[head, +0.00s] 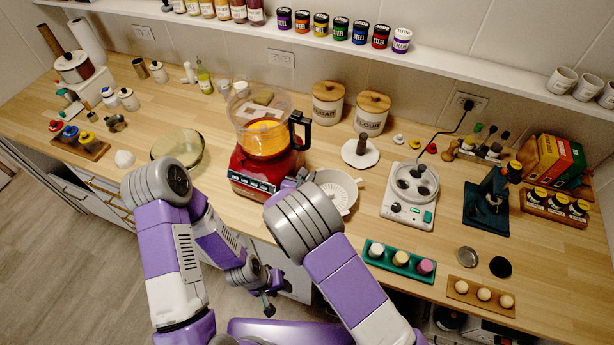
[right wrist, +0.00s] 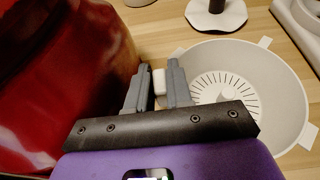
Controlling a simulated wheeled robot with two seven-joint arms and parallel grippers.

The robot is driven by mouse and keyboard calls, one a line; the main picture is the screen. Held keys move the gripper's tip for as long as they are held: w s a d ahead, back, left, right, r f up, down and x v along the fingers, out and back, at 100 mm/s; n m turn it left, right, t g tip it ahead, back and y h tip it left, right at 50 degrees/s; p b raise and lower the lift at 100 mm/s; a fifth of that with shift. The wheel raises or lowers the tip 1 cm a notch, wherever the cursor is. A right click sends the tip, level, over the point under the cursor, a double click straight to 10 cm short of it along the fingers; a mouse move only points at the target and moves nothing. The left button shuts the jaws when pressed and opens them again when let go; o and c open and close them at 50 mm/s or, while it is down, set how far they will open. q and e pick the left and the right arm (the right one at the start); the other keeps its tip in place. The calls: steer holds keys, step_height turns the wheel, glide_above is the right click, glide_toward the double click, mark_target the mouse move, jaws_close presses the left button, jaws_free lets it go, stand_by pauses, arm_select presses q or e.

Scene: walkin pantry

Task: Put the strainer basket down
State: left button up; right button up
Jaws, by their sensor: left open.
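The strainer basket (head: 345,193) is a shallow white bowl with a slotted bottom, just right of the red food processor. It also shows in the right wrist view (right wrist: 285,85), upright, with small tabs on its rim. My right gripper (right wrist: 158,82) has its fingers on either side of one white rim tab and looks shut on it. I cannot tell whether the basket touches the counter. My left gripper (head: 268,300) is open and empty, low in front of the counter.
The red food processor (head: 262,165) stands close to the left of my right gripper. A white disc with a stem (head: 360,153) lies behind the basket, and a white appliance (head: 410,195) stands to its right. A green tray (head: 400,262) is at the front edge. Some bare counter lies between.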

steer(key=o, duration=0.4)
steer(key=v, duration=1.2)
